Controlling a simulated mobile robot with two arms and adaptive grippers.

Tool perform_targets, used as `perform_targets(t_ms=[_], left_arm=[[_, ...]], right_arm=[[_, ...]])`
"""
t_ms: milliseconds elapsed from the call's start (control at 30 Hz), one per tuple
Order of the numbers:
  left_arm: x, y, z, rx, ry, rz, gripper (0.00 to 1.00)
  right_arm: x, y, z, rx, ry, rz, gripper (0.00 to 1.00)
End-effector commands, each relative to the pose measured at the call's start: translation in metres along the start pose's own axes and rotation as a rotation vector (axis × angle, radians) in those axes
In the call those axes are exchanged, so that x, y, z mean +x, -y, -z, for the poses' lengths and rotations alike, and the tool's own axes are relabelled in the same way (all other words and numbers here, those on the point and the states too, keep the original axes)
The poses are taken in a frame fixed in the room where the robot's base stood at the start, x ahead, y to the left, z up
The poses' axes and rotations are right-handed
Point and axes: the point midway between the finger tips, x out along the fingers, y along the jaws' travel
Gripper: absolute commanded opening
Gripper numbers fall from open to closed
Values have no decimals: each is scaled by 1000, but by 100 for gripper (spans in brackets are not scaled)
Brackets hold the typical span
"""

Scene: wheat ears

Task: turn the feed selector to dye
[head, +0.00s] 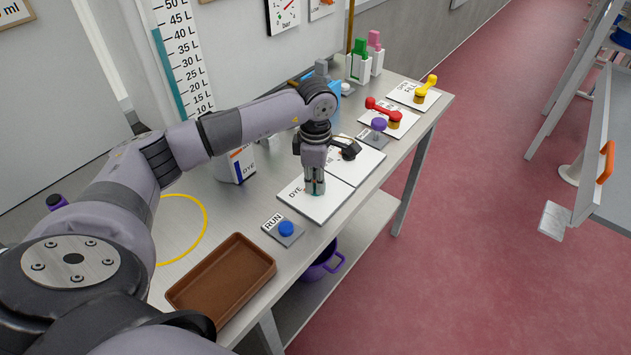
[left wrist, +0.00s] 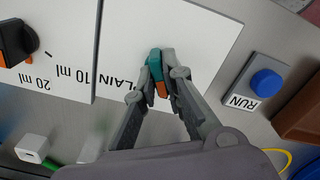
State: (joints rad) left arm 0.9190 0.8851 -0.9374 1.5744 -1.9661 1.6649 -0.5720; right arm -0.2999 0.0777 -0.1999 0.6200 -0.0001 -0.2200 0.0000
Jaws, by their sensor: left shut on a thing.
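The feed selector shows in the left wrist view as a teal knob (left wrist: 156,66) with an orange end, on a white plate (left wrist: 205,40). Its orange end points down in the picture and slightly right. PLAIN is printed to the knob's left there. DYE is printed on the plate's left part in the head view (head: 322,207). My left gripper (head: 315,190) reaches down from above and is shut on the knob, one finger on each side, as the left wrist view (left wrist: 158,75) shows. In the head view the fingers cover most of the knob. My right gripper is not in view.
A black knob (head: 345,149) on the adjoining white plate is close to my left gripper. The blue RUN button (head: 286,228) and a brown tray (head: 222,279) are nearer. Purple, red and yellow controls (head: 379,124) stand farther along the table. A dye container (head: 238,168) stands behind.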

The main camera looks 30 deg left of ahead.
Motion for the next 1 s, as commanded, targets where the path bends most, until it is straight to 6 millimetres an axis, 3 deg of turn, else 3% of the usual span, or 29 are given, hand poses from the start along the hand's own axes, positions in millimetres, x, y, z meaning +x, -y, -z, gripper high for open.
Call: perform_targets(t_ms=[333, 367, 633, 1000], left_arm=[[-1, -1, 0, -6, 1, -3, 0], [-1, -1, 0, -6, 1, -3, 12], [-1, -1, 0, -4, 0, -2, 30], [-6, -1, 0, -3, 1, -2, 30]], right_arm=[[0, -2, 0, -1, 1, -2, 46], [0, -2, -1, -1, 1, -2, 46], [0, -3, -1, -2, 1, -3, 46], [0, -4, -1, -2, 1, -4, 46]])
